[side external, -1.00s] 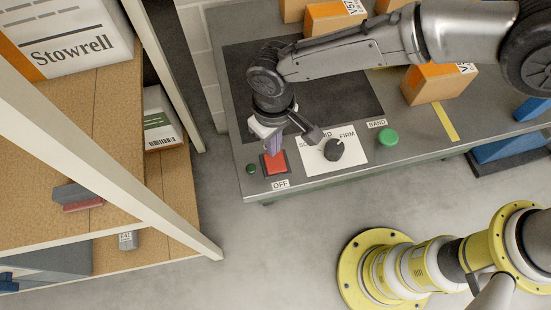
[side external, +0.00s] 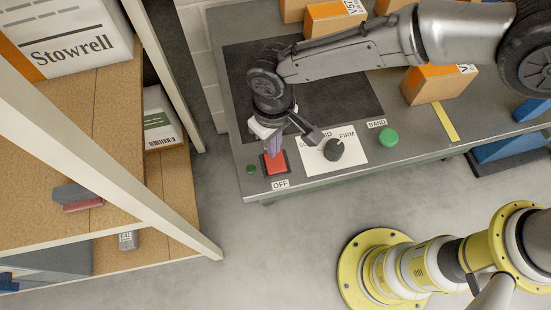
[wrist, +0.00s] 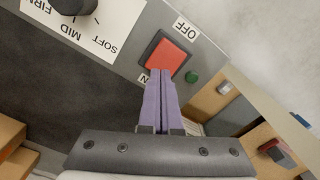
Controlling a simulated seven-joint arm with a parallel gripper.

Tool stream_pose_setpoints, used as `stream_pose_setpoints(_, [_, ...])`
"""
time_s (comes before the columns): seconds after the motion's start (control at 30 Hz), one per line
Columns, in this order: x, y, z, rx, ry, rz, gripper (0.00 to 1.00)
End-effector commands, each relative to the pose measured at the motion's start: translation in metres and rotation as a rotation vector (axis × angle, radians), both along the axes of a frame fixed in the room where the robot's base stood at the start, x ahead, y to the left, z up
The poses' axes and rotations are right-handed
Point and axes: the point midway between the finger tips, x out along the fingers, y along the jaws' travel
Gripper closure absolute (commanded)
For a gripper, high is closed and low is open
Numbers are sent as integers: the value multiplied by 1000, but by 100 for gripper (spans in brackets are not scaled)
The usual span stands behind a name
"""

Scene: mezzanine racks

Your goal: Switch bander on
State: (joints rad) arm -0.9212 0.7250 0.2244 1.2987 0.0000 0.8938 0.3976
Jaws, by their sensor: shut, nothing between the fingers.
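The bander's panel is the grey tabletop edge with a red rocker switch (side external: 275,163) in a dark frame. An OFF label (side external: 280,185) sits at its near side. In the wrist view the red switch (wrist: 166,54) lies between the OFF label (wrist: 186,29) and a partly hidden label ending in N. My gripper (side external: 275,147) is shut and empty, its purple fingers pointing down at the switch's far edge, on the side away from OFF. In the wrist view the fingertips (wrist: 160,76) reach that edge; I cannot tell whether they touch. A small dark green lamp (side external: 251,169) is beside the switch.
A black knob (side external: 334,149) on a white SOFT–MID–FIRM plate and a green button (side external: 388,137) by the BAND label are to the right. Orange-and-white boxes (side external: 440,85) stand farther back. A rack post (side external: 180,75) rises at left.

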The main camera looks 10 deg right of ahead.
Motion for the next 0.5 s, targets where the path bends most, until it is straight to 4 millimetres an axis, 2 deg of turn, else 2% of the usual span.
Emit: stream_pose_setpoints(0.5, [0, 0, -7, 1, -1, 0, 100])
